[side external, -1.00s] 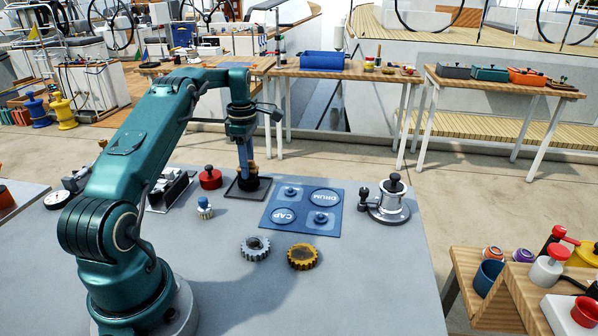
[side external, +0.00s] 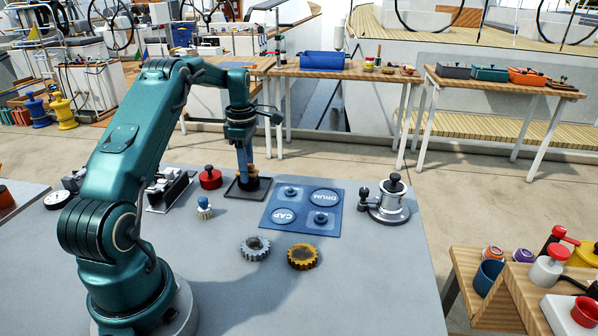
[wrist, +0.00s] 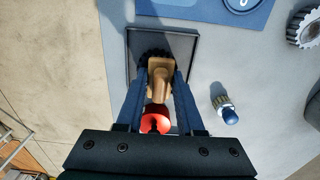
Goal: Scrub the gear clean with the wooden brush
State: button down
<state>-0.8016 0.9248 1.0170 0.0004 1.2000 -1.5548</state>
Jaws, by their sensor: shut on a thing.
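My gripper (wrist: 160,85) is shut on the wooden brush (wrist: 160,78), which has a tan handle and dark bristles. It holds the brush at the dark square tray (side external: 236,194); I cannot tell whether the bristles touch the tray floor. In the side view the brush (side external: 252,171) is partly hidden by the fingers. A grey gear (side external: 255,248) with dark patches lies on the table to the front, apart from the brush. A brown-gold gear (side external: 302,256) lies just right of it. A grey gear also shows at the right edge of the wrist view (wrist: 305,28).
A small blue-topped brush (side external: 204,208) stands left of the grey gear. A red knobbed piece (side external: 210,178) is beside the tray. A blue mat (side external: 302,211) lies to the right, with a silver winch (side external: 389,203) beyond it.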

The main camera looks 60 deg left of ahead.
jog(key=shift+s+d+f, duration=0.1)
jog(key=shift+s+d, duration=0.3)
jog(key=shift+d, duration=0.3)
jog(key=shift+s+d+f, duration=0.1)
jog(key=shift+s+d, duration=0.25)
jog(key=shift+d, duration=0.35)
notch_tip(320, 180, up, 6)
jog(key=shift+r, duration=0.15)
jog(key=shift+r, duration=1.4)
jog(key=shift+f, duration=0.1)
jog(key=shift+w+a+f, duration=0.1)
jog(key=shift+w+f, duration=0.05)
jog(key=shift+f, duration=3.25)
jog(key=shift+f, duration=1)
